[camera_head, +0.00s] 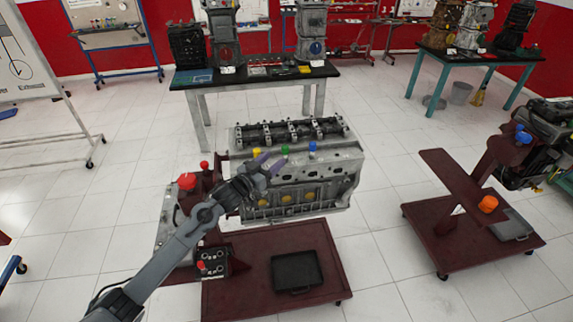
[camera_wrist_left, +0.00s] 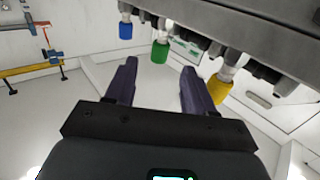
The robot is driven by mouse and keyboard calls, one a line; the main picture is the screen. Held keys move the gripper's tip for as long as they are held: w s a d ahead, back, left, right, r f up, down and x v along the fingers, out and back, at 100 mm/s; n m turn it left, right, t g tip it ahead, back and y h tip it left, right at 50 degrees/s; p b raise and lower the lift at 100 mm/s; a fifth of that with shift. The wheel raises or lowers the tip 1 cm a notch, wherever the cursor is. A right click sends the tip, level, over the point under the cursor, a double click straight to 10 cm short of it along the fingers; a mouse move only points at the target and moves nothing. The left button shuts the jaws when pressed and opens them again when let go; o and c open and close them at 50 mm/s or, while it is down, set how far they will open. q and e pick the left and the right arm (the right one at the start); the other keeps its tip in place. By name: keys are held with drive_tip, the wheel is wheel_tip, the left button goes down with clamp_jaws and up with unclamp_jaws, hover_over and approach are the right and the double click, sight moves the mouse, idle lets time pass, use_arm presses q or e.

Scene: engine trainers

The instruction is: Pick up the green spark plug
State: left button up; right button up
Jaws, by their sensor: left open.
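The green spark plug (camera_head: 284,149) sits upright on the near side of the grey engine block (camera_head: 318,190), between a yellow plug (camera_head: 257,153) and a blue plug (camera_head: 312,146). In the left wrist view the green plug (camera_wrist_left: 160,52) shows ahead of the open jaws, between the two fingertips, with no contact visible. The yellow plug (camera_wrist_left: 220,88) is close beside the right finger there, and the blue plug (camera_wrist_left: 125,30) is beyond the left finger. My left gripper (camera_head: 268,164) is open and empty at the block's near side, just below the plugs. My right gripper is not in view.
The engine stands on a dark red wheeled stand (camera_head: 225,255) with a black tray (camera_head: 297,271) on its base. A second stand (camera_head: 470,215) with an engine is at right. A table (camera_head: 255,78) with parts stands behind. White floor is clear between the stands.

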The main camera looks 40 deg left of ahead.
sight(283, 151)
use_arm(q)
drive_tip(key=shift+w, duration=3.75)
drive_tip(key=shift+c, duration=0.3)
drive_tip(key=shift+r, duration=0.1)
clamp_jaws()
